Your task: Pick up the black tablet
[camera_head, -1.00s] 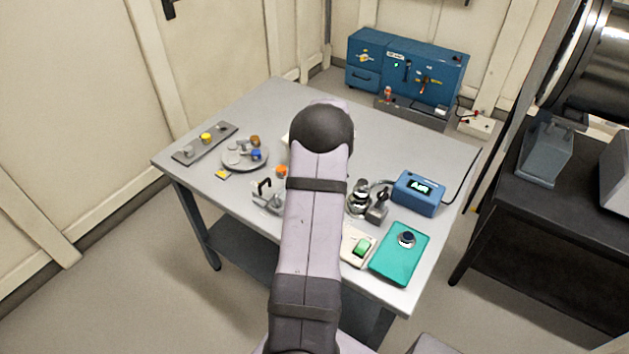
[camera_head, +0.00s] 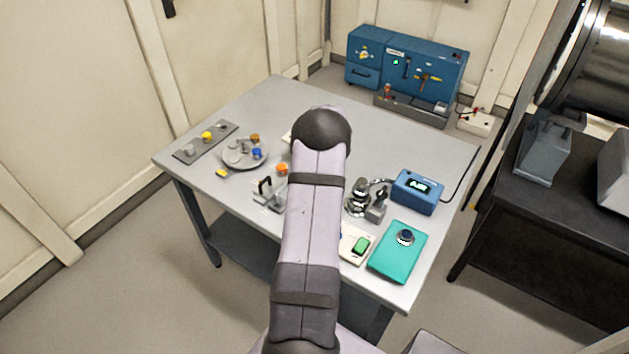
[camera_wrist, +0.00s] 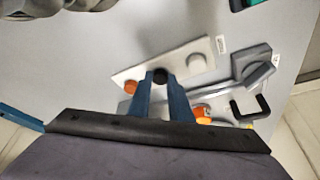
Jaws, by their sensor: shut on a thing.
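The black tablet (camera_wrist: 159,76) is a small dark disc in the wrist view. It sits between the tips of my gripper's (camera_wrist: 161,80) two blue fingers, which are shut on it. It appears over the middle of a pale rectangular plate (camera_wrist: 178,62); I cannot tell whether it touches the plate. An orange tablet (camera_wrist: 131,87) and a white tablet (camera_wrist: 195,60) are at the plate's two ends. In the head view my arm hides the gripper and the black tablet.
A grey clamp with a black handle (camera_wrist: 250,100) and an orange piece (camera_wrist: 201,109) lie close to the fingers. On the table (camera_head: 380,150) are a round grey dish (camera_head: 236,162), a blue display box (camera_head: 417,191) and a teal pad (camera_head: 391,265). The table's back middle is clear.

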